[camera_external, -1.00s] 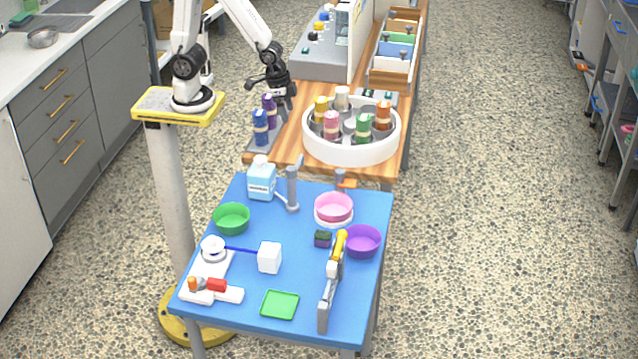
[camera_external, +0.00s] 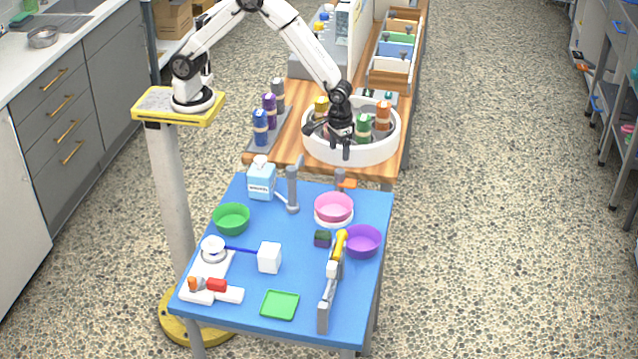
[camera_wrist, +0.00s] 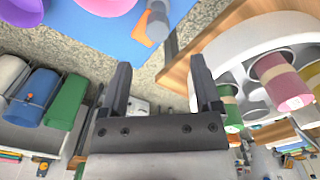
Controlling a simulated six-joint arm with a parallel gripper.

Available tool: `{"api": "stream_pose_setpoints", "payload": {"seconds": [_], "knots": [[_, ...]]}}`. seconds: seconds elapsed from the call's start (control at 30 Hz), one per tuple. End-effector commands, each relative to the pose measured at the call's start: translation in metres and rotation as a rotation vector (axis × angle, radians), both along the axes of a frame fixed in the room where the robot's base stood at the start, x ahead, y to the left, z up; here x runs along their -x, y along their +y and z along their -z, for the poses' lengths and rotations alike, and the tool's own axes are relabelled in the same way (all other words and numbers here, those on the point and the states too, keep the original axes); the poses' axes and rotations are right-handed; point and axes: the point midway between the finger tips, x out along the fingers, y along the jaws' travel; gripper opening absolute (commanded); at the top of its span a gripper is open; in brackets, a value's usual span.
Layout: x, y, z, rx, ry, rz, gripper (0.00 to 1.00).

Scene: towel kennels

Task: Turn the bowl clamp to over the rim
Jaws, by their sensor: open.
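The bowl clamp stands at the far edge of the blue table, a grey post (camera_external: 340,174) with an orange arm (camera_external: 347,183). The arm points to the right in the external view and appears to lie beside the pink bowl (camera_external: 333,207), not over its rim. In the wrist view the grey post (camera_wrist: 157,28) and orange arm (camera_wrist: 141,26) show near the top, with part of the pink bowl (camera_wrist: 105,5) to their left. My gripper (camera_external: 341,152) is open and empty above the near side of the white carousel, beyond the clamp; its fingers (camera_wrist: 162,90) are spread in the wrist view.
The white carousel (camera_external: 352,154) holds several coloured rolls close to my gripper. A purple bowl (camera_external: 362,241), a yellow-handled tool (camera_external: 341,246), a grey post (camera_external: 292,188) and a bottle (camera_external: 261,181) stand on the blue table. The floor to the right is clear.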

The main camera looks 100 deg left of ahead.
Motion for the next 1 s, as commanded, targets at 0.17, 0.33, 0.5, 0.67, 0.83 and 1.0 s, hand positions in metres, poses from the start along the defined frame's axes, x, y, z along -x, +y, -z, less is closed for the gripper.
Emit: {"api": "stream_pose_setpoints", "payload": {"seconds": [0.17, 0.33, 0.5, 0.67, 0.83, 1.0], "knots": [[-0.004, -0.002, 0.005, -0.001, 0.008, -0.025, 0.82], [-0.004, -0.002, 0.005, -0.001, 0.008, -0.025, 0.82], [-0.004, -0.002, 0.013, -0.001, 0.008, -0.024, 0.82], [-0.003, -0.002, 0.027, -0.001, 0.01, -0.024, 0.82], [-0.003, -0.002, 0.047, -0.001, 0.01, -0.024, 0.82], [-0.004, -0.002, 0.065, -0.001, 0.008, -0.024, 0.82]]}}
